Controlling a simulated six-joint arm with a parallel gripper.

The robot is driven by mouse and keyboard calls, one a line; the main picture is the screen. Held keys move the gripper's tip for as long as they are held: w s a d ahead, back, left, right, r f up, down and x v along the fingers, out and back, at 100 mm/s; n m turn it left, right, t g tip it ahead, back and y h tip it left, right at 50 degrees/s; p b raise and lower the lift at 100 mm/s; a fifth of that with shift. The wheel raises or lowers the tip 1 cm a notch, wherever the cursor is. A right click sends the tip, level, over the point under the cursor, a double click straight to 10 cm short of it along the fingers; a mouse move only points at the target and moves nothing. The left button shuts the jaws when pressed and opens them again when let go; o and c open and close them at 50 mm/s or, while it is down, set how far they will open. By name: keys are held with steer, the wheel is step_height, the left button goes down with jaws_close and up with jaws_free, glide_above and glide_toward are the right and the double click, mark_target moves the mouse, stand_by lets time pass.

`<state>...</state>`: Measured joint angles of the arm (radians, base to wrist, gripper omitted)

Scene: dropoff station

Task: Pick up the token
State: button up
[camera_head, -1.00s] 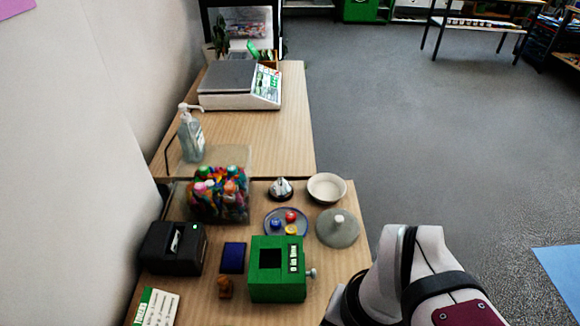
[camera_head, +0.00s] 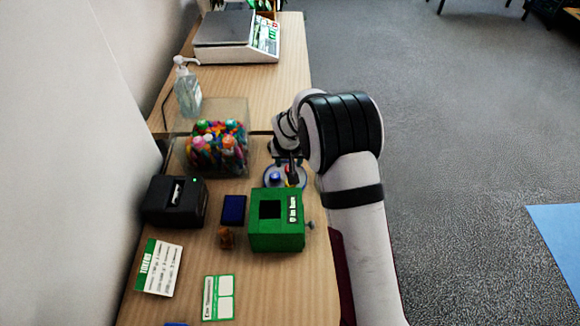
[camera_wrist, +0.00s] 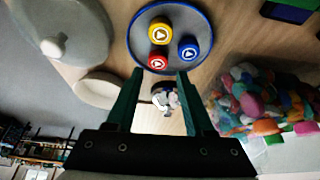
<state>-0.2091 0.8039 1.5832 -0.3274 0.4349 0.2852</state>
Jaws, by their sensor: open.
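Three round tokens lie on a blue-rimmed grey dish (camera_wrist: 140,22): a yellow token (camera_wrist: 160,33), a red token (camera_wrist: 158,62) and a blue token (camera_wrist: 188,50). In the head view the blue token (camera_head: 275,178) and red token (camera_head: 292,178) show on the dish, partly covered by my arm; the yellow one cannot be made out there. My gripper (camera_wrist: 158,78) is open, with nothing between its fingers. In the wrist view its fingertips appear just below the dish's edge, near the red and blue tokens. Its height above the dish is hard to tell.
A green box (camera_head: 277,232) with a square opening stands in front of the dish. A clear bin of colourful items (camera_head: 215,150) is to the left.

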steer(key=x, duration=0.5)
steer(key=shift+d, duration=0.15)
steer(key=shift+s, duration=0.1)
jaws_close()
step_height(320, 180, up, 4)
steer(key=shift+r, duration=0.2)
steer(key=s+d+r, duration=0.4)
steer(key=d+r, duration=0.2)
steer(key=d, duration=0.5)
steer(key=shift+r, duration=0.35)
